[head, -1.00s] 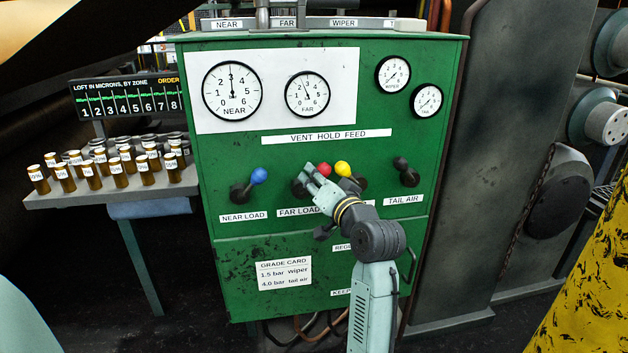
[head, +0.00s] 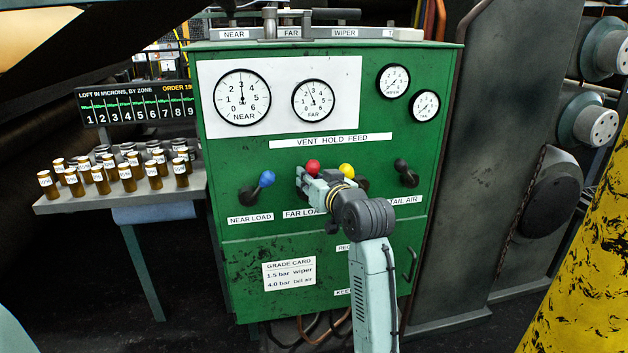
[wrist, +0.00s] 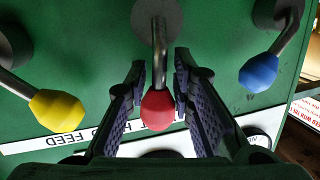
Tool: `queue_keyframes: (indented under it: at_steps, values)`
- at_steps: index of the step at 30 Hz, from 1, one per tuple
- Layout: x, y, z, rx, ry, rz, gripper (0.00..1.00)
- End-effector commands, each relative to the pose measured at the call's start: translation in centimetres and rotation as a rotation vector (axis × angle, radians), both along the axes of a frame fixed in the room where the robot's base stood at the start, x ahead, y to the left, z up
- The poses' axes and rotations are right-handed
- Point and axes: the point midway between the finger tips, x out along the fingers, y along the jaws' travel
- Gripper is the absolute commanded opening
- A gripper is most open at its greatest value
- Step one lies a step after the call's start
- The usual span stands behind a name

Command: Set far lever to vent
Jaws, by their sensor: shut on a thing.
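The far lever has a red knob (head: 313,166) and stands above the FAR LOAD label (head: 302,213). In the wrist view, which is upside down to the panel, its red knob (wrist: 158,112) lies between my two fingers on a grey stem. My gripper (head: 304,177) is shut on this lever from the front. The stem points nearly straight along the picture there, while its neighbours slant. My gripper hides its pivot in the head view. The VENT HOLD FEED strip (head: 317,141) is above the levers. The far gauge (head: 313,100) needle points up, slightly left.
The blue-knobbed near lever (head: 267,178) stands to the left, tilted right. The yellow-knobbed lever (head: 346,170) is close on the right, partly behind my gripper. The black tail air lever (head: 402,166) is farther right. A shelf (head: 70,205) with several vials is left of the green cabinet.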

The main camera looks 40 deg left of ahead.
Motion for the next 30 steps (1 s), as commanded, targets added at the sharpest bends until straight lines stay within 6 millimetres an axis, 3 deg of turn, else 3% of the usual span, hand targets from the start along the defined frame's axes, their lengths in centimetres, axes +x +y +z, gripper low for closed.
queue_keyframes:
  at_steps: [18,30]
  values:
    - [-2.3,1.9,-0.1,-0.362,-0.439,0.001,0.00]
    - [-3.0,2.5,-0.7,-0.501,-0.603,0.003,0.00]
